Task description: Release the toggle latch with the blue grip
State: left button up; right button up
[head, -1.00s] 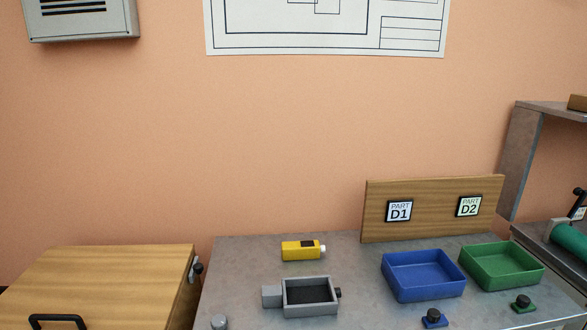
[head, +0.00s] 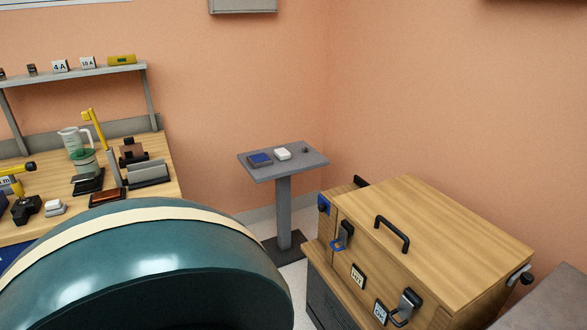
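A wooden case (head: 440,225) with a black handle on its lid stands at the right in the head view. The toggle latch with the blue grip (head: 340,240) is on its front face, toward the left end; its blue loop hangs at the lid seam. Whether it is fastened is too small to tell. A second front latch (head: 405,306) has a black grip. Another latch (head: 519,275) sits on the right end, and a blue part (head: 323,204) shows at the left end. Neither of my grippers is in view.
A small grey pedestal table (head: 308,168) with a blue item and a white item stands left of the case. A wooden workbench (head: 160,150) with tools is at the left. A grey bench edge (head: 545,305) is at the lower right. My own teal link blocks the lower left.

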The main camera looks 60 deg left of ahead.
aim_at(342, 240)
jog(key=u, duration=1.55)
jog(key=i+j+z, duration=0.15)
jog(key=j, duration=0.25)
jog(key=i+j+z, duration=0.1)
jog(key=j, duration=0.35)
jog(key=i+j+z, duration=0.15)
jog(key=j, duration=0.3)
jog(key=i+l+z, duration=0.1)
jog(key=i+l, duration=0.15)
jog(key=i, duration=0.2)
